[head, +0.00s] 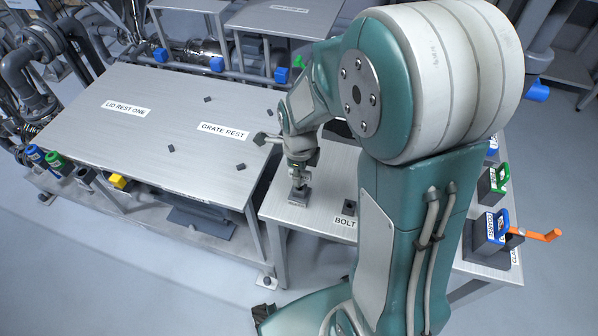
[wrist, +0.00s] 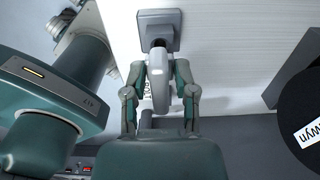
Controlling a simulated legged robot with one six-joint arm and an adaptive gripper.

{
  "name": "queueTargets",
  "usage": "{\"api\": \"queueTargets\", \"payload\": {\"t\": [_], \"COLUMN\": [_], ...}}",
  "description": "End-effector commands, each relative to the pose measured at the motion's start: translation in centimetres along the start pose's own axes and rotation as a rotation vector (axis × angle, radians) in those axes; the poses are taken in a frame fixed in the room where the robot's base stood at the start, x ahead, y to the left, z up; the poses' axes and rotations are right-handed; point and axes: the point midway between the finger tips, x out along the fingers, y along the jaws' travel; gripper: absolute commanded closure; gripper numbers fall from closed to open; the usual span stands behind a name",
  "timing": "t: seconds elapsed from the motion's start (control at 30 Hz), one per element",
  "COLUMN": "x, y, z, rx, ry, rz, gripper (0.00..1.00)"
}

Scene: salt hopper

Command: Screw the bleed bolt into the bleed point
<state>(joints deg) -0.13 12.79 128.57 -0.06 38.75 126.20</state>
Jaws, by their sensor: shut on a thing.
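My gripper (head: 299,172) points down over the front left part of the small steel table, in the head view. In the wrist view its two green-and-grey fingers (wrist: 160,85) are shut on a pale grey, rounded piece, which I take for the bleed bolt (wrist: 160,92). The far end of the bolt meets a dark square block (wrist: 158,28) on the table, likely the bleed point; the same block (head: 299,197) shows under my gripper in the head view. I cannot tell how deep the bolt sits. A label behind the fingers is mostly hidden.
A dark holder (head: 349,208) stands beside the "BOLT" label (head: 345,223). The large table (head: 150,150) at left carries "LID REST ONE" and "GRATE REST" labels and small dark blocks. An orange handle (head: 535,235) juts out at right. A black round thing (wrist: 305,105) is near in the wrist view.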

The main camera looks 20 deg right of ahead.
Motion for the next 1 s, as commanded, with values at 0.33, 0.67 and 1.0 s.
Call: {"api": "queueTargets", "payload": {"t": [0.33, 0.67, 1.0], "x": [0.6, 1.2, 1.7], "y": [0.0, 0.0, 0.0], "z": [0.0, 0.0, 0.0], "rx": [0.000, 0.000, 0.000], "ry": [0.000, 0.000, -0.001], "rz": [-0.001, 0.001, -0.001], "gripper": [1.00, 1.00, 1.00]}}
